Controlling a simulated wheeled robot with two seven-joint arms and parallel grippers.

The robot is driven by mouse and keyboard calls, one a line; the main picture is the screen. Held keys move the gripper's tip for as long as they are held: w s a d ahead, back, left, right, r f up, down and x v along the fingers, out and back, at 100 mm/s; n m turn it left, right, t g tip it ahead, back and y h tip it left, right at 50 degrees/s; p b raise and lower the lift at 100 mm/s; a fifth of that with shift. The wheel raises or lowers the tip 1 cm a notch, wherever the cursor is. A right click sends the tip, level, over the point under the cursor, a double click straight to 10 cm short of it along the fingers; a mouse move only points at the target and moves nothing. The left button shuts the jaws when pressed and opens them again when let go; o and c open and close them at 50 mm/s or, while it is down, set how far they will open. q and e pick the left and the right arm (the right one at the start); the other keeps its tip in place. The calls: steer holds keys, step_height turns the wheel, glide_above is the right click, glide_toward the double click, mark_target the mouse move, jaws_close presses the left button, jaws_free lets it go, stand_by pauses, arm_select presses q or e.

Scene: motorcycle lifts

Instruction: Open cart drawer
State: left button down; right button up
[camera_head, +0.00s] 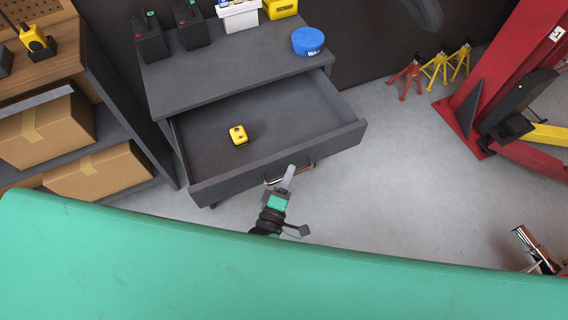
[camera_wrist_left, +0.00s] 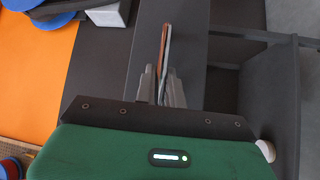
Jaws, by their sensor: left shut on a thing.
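The dark grey cart (camera_head: 215,85) stands at the upper middle of the head view. Its drawer (camera_head: 335,143) is pulled well out, with its inside showing. A small yellow object (camera_head: 238,135) lies on the drawer floor. My left gripper (camera_head: 289,174) is at the drawer front, shut on the metal bar handle (camera_head: 273,182). In the left wrist view the handle (camera_wrist_left: 166,42) runs between the two close fingers (camera_wrist_left: 163,86). The gripper hides the middle of the handle. My right gripper cannot be made out.
On the cart top are a blue round tin (camera_head: 308,41), dark batteries (camera_head: 151,38) and a yellow box (camera_head: 282,8). Shelves with cardboard boxes (camera_head: 98,172) stand left. Jack stands (camera_head: 437,70) and a red lift (camera_head: 485,80) are right. Grey floor (camera_head: 400,165) beside the drawer is clear.

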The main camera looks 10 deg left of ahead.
arm_select(q)
steer(key=shift+s+d, duration=0.1)
steer(key=shift+s, duration=0.05)
arm_select(e)
steer(key=shift+f, duration=0.1)
arm_select(q)
steer(key=c, duration=1.8)
jaws_free()
steer(key=shift+o, duration=0.2)
